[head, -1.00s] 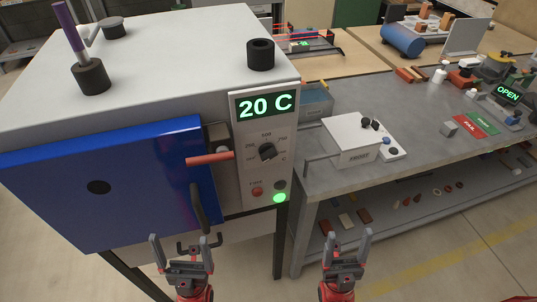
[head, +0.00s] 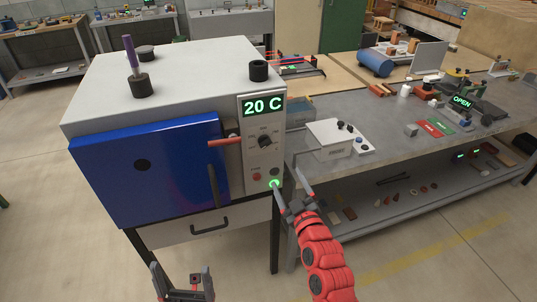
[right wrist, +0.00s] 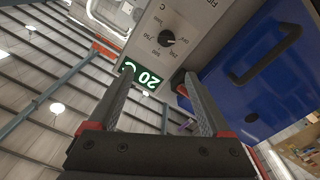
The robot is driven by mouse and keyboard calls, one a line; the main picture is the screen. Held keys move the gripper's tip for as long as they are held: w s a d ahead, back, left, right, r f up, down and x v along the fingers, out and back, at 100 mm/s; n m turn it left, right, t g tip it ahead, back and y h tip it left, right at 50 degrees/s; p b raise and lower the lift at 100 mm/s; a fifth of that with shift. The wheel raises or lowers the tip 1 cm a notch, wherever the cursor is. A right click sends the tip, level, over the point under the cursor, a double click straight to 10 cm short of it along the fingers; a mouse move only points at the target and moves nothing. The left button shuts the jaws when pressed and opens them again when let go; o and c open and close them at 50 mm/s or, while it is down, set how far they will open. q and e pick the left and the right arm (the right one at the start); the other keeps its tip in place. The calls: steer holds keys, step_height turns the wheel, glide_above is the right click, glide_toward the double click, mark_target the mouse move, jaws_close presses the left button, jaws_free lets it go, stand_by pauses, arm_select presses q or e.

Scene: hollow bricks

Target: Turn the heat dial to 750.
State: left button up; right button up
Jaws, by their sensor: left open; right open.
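The heat dial (head: 265,141) is a dark round knob on the pale control panel of a kiln, under a green display (head: 263,106) reading 20 C. The right wrist view shows the dial (right wrist: 166,38) turned over, with numbers around it including 500 and 750; I cannot tell exactly where its pointer aims. My right gripper (head: 290,179) is open and empty, below and right of the dial, apart from it; its fingers (right wrist: 157,100) also show in the right wrist view. My left gripper (head: 183,273) is open and empty, low in front of the kiln.
The kiln's blue door (head: 150,175) is closed, with a red-handled lever (head: 224,142) sticking out left of the dial. A green light (head: 274,183) glows low on the panel. A grey workbench (head: 390,135) with a white box (head: 334,136) stands to the right.

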steer(key=p, duration=0.4)
glide_toward(266, 145)
steer(key=x, duration=0.4)
steer(key=shift+x, duration=2.65)
steer(key=shift+r, duration=0.1)
jaws_close()
